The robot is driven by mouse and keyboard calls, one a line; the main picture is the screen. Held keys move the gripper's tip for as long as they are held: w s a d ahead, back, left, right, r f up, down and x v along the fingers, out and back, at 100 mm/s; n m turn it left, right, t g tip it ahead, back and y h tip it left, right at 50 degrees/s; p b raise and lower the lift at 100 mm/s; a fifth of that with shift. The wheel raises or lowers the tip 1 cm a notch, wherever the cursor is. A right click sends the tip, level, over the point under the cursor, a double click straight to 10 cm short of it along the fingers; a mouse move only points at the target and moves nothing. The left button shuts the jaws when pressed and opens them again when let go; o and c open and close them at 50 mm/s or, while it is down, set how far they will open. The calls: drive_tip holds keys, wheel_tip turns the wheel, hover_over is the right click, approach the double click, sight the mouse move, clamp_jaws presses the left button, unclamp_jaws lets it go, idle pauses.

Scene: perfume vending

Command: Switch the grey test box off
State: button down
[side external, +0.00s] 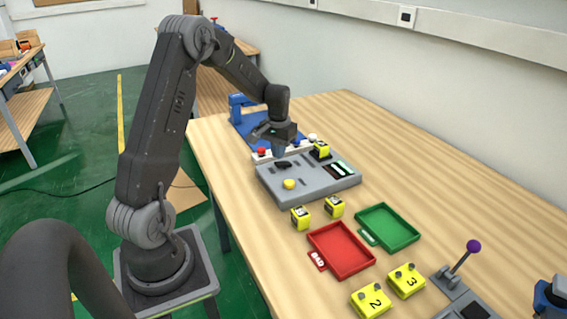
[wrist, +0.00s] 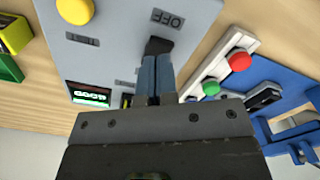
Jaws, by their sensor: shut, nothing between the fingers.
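The grey test box (side external: 268,187) lies on the wooden table, with a yellow button (side external: 289,184), a black switch knob (side external: 283,165) and a small display on top. In the wrist view, the test box (wrist: 115,40) shows its yellow button (wrist: 75,10), its black switch knob (wrist: 158,46) and an OFF label (wrist: 168,18) just beyond the knob. The lit display (wrist: 88,94) has a green bar. My gripper (wrist: 157,60) is shut and empty, with its blue fingertips right at the knob; I cannot tell if they touch. My gripper (side external: 280,152) points down over the box.
A white strip with a red button (wrist: 240,60) and a green button (wrist: 211,87) runs beside the box, near a blue fixture (wrist: 275,80). Small yellow blocks (side external: 300,218), a red tray (side external: 314,238) and a green tray (side external: 398,212) stand nearer.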

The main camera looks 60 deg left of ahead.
sight(279, 163)
drive_tip(key=shift+f, duration=1.3)
idle(0.5)
drive_tip(key=shift+r, duration=3.55)
drive_tip(key=s+d+r+m+t, duration=0.1)
drive_tip(key=s+d+r, duration=0.1)
drive_tip(key=d+r, duration=0.5)
drive_tip(key=s+d+r+m+t, duration=0.1)
drive_tip(key=s+d+r+m, duration=0.2)
drive_tip(key=d, duration=0.6)
drive_tip(key=s+d+r+m+t, duration=0.2)
drive_tip(key=s+d+r+t, duration=0.1)
drive_tip(key=s+d, duration=0.9)
drive_tip(key=shift+s+d+t, duration=0.2)
drive_tip(key=shift+s+t, duration=0.1)
drive_tip(key=shift+s, duration=0.15)
